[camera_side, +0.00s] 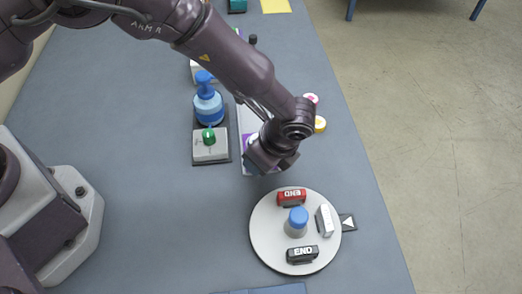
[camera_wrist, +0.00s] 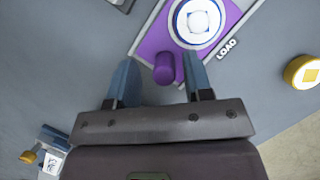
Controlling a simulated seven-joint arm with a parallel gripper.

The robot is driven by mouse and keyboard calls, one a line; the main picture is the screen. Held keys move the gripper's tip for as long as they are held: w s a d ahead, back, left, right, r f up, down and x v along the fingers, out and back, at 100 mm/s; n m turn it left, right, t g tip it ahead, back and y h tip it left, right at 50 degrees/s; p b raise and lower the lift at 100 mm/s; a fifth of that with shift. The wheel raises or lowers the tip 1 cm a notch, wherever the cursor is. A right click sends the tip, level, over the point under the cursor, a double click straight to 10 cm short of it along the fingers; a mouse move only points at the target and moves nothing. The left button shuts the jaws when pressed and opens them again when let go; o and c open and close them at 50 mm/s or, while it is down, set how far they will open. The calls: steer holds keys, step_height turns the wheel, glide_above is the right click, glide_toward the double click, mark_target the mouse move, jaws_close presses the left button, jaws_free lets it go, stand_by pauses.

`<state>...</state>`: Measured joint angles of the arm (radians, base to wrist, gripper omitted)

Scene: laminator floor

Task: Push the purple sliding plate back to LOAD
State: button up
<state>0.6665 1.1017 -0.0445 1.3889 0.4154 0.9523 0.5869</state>
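The purple sliding plate (camera_wrist: 160,42) shows in the wrist view with a round white-and-blue piece (camera_wrist: 197,18) on it. A purple knob (camera_wrist: 164,68) stands at its near edge. A LOAD label (camera_wrist: 227,49) is on the pale border to the right of the plate. My gripper (camera_wrist: 156,72) is open, its two blue-grey fingers apart. The knob lies between the fingertips in the picture, closer to the right finger; contact cannot be told. In the side view my gripper (camera_side: 268,160) hides most of the plate and the knob.
A white turntable (camera_side: 265,235) with red, black and white blocks around a blue knob stands in front. A grey box with a green knob (camera_side: 209,136) and a blue pump-shaped object (camera_side: 206,98) stand left. A yellow round piece (camera_wrist: 303,72) lies right. The left table area is clear.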

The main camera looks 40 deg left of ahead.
steer(key=v, duration=1.3)
steer(key=s+a+r+n+t+h, duration=0.1)
steer(key=s+a+r+n+t, duration=0.1)
steer(key=s+a+r+n, duration=0.3)
steer(key=s+a+r+n+t+h, duration=0.1)
steer(key=s+a+r+n, duration=0.5)
steer(key=a, duration=0.8)
steer(key=s+a+r+n+t+h, duration=0.2)
steer(key=s+a+r+n, duration=0.4)
steer(key=a+r, duration=0.4)
steer(key=shift+s+a+n+t, duration=0.2)
steer(key=shift+s+n+t, duration=0.1)
steer(key=shift+n, duration=0.2)
stand_by(0.4)
